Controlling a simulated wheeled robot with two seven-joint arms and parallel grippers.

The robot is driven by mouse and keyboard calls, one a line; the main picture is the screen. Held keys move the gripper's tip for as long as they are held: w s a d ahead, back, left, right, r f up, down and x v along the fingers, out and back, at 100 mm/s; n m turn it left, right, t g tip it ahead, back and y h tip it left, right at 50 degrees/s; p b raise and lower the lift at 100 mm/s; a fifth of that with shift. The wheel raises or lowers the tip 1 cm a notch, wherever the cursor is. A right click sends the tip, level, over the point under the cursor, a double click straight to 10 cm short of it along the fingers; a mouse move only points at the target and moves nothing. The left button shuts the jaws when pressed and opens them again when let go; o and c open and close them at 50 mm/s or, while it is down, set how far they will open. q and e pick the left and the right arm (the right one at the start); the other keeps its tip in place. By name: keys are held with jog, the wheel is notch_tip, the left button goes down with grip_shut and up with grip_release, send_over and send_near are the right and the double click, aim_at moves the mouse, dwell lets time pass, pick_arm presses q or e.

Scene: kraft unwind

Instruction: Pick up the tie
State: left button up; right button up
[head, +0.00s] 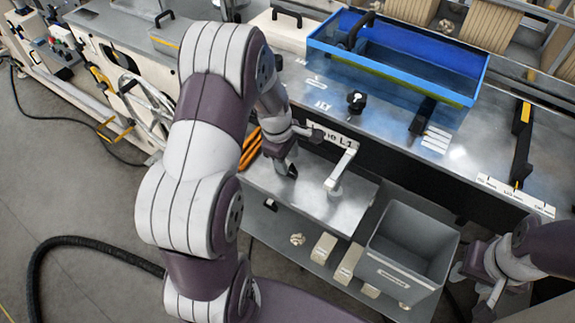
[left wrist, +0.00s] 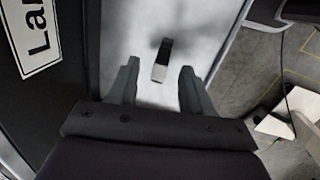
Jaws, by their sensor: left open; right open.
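I cannot pick out a tie with certainty. In the left wrist view a small piece with a dark end and a pale end (left wrist: 161,62) shows on a bright metal surface, ahead of and between my fingers, with a gap to both. In the head view a white bent bar (head: 341,168) is on the small metal shelf (head: 300,200); I cannot tell if they are the same thing. My left gripper (head: 301,151), also in the left wrist view (left wrist: 157,85), is open and empty above the shelf, left of the bar. My right gripper (head: 472,289) is open at the lower right.
A grey bin (head: 408,240) stands right of the shelf, and small boxes (head: 347,263) lie on a lower level. A blue tray (head: 400,62) sits on the machine top behind. Orange-handled items (head: 250,150) lie beside my left wrist. The lane label panel (left wrist: 30,35) is close by.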

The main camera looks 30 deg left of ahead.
pick_arm(q)
jog(key=f, duration=0.3)
jog(key=shift+w+a+f, duration=0.15)
jog(key=shift+a+f, duration=0.05)
jog(key=shift+w+f, duration=0.2)
jog(key=shift+f, duration=0.15)
jog(key=shift+s+d, duration=0.1)
jog(key=shift+r, duration=0.1)
jog(key=c, duration=0.9)
pick_arm(e)
jog(key=shift+w+a, duration=0.15)
